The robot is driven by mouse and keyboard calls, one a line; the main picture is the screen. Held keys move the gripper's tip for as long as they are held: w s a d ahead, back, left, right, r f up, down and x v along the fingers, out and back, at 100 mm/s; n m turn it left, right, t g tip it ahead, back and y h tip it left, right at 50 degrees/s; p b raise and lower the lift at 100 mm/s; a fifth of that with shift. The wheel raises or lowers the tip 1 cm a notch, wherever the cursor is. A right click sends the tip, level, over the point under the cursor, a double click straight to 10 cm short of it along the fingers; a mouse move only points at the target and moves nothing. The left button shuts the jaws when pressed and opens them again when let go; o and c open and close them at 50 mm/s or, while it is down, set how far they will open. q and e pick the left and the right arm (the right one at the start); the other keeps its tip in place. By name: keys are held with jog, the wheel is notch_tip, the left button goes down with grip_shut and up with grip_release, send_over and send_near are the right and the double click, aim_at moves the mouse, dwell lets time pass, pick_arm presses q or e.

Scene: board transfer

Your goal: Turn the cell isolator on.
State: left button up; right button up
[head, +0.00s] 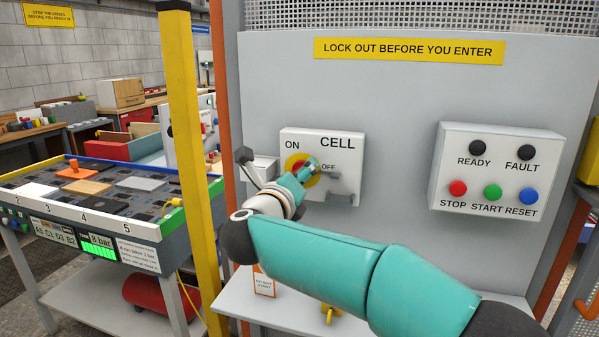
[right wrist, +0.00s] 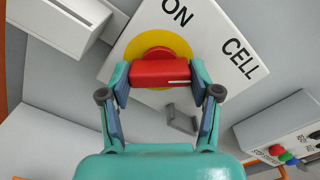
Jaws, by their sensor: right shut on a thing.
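The cell isolator (head: 345,150) is a white box on the grey panel, marked ON at upper left, OFF at right and CELL above. Its red rotary handle (right wrist: 160,72) sits on a yellow disc (right wrist: 180,45). My right gripper (head: 306,174) is shut on this handle, one finger on each side; in the head view it hides most of the handle. In the right wrist view the handle lies level, with its white mark at the right end, turned away from the ON lettering. A grey bracket (head: 340,199) is at the box's lower right. My left gripper is out of view.
A control box (head: 490,170) with lamps and STOP, START and RESET buttons is to the right. A small grey box (head: 262,168) is close on the isolator's left. A yellow post (head: 185,120) and a board table (head: 90,215) stand farther left. A shelf (head: 240,300) is below.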

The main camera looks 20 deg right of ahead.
jog(key=n+p, duration=0.2)
jog(key=n, duration=0.3)
jog(key=n+p, duration=0.2)
jog(key=n, duration=0.3)
jog(key=shift+a+f+p, duration=0.1)
jog(key=shift+f+p, duration=0.1)
jog(key=shift+p, duration=0.2)
jog(key=o, duration=1.1)
jog(key=shift+w, duration=0.1)
jog(key=shift+o, duration=0.2)
jog(key=shift+r, duration=0.1)
